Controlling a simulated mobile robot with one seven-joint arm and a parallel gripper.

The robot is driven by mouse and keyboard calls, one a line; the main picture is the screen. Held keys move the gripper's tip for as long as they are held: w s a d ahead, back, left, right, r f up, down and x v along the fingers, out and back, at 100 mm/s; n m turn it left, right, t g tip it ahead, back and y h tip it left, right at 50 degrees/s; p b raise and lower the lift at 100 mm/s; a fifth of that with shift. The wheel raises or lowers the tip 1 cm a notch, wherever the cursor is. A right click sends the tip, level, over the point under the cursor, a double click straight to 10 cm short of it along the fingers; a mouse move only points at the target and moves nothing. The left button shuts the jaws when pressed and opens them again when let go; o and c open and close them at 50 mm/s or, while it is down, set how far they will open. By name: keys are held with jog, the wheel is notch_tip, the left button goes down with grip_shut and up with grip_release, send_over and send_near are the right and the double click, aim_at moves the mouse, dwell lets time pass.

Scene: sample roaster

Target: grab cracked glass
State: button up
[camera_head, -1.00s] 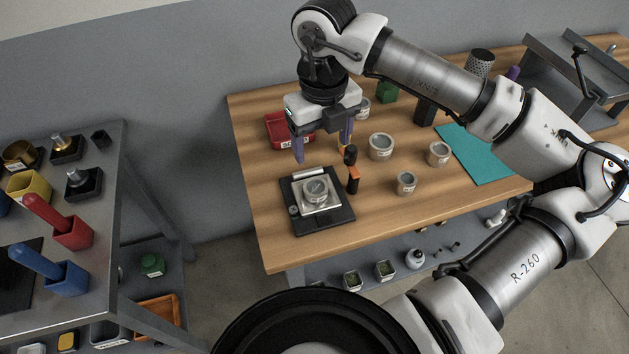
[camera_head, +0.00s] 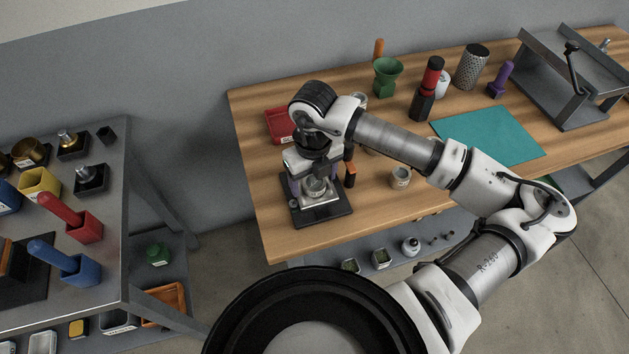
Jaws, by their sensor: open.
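A small round glass (camera_head: 316,188) with a pale label stands upright on the metal plate of a black scale (camera_head: 337,214) at the left front of the wooden bench. No crack can be made out at this size. My gripper (camera_head: 318,193) points down over the scale, open, with its purple fingers on either side of the glass. I cannot tell whether either finger touches it. The gripper body hides the back of the scale and part of the glass. Another small labelled cup (camera_head: 400,177) stands to the right on the bench.
A small orange-and-black tool (camera_head: 350,174) stands close to the right of my gripper. A red tray (camera_head: 280,126) lies behind it. A green funnel (camera_head: 387,78) and a black-and-red grinder (camera_head: 425,95) stand farther back. A teal mat (camera_head: 490,135) lies clear to the right.

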jog(key=c, duration=1.1)
